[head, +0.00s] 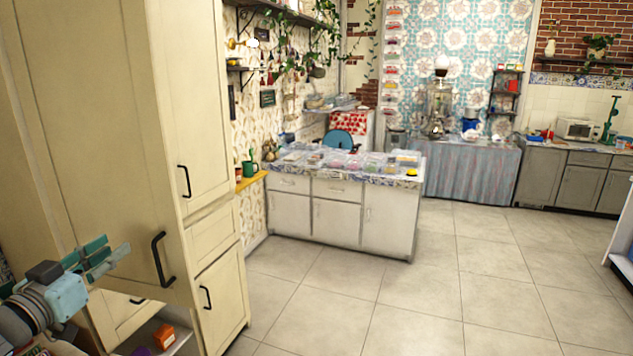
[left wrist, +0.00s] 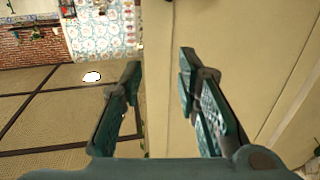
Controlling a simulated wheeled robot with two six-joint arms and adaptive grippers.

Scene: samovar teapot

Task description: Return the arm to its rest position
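My left gripper (head: 108,256) is at the lower left of the head view, in front of the open tall door (head: 90,130) of a cream cabinet. In the left wrist view its two green fingers (left wrist: 161,58) stand apart, with the door's edge (left wrist: 158,110) seen between and beyond them. I see nothing held, and whether a finger touches the door is unclear. My right gripper is not in view.
The cabinet's black handle (head: 162,260) is close to the gripper. An orange box (head: 164,336) lies on a low shelf. A counter (head: 340,212) and a samovar (head: 437,112) are farther back. The tiled floor (head: 420,300) is clear.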

